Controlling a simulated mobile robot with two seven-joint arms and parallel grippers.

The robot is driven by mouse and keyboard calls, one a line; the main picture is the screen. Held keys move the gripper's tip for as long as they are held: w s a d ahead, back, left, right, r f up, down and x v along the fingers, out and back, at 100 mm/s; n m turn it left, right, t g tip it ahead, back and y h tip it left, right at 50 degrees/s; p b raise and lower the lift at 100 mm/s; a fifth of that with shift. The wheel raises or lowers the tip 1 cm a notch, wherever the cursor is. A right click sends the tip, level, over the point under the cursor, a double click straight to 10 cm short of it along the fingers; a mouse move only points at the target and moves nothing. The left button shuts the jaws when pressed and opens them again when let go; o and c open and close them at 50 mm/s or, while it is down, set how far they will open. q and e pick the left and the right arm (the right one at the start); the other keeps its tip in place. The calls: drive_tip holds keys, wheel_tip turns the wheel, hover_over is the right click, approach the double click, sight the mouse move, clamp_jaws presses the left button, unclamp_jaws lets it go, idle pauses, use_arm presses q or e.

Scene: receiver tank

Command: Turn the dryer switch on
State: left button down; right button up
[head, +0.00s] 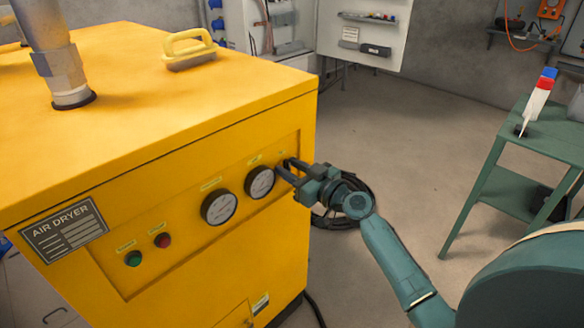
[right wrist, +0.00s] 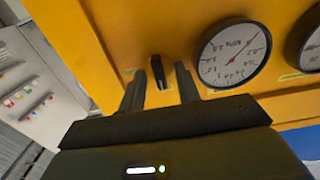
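The yellow air dryer (head: 150,100) fills the left of the head view, with its recessed control panel facing me. The dryer switch is a small black knob (right wrist: 158,72) at the panel's right end, beside a gauge; in the right wrist view it stands roughly upright. My right gripper (head: 284,170) is at the switch, and its fingers largely hide the knob in the head view. In the right wrist view the fingers of the right gripper (right wrist: 159,84) are apart, one on each side of the knob, with gaps visible. Whether the tips reach past the knob is unclear. My left gripper is not in view.
Two round gauges (head: 219,207) and a green and a red button (head: 162,240) sit left of the switch. A yellow-handled brush (head: 190,48) lies on the dryer's top. A black hose (head: 345,212) lies on the floor behind my arm. A green table (head: 550,135) stands at right.

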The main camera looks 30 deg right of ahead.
drive_tip(key=shift+c, duration=0.4)
clamp_jaws()
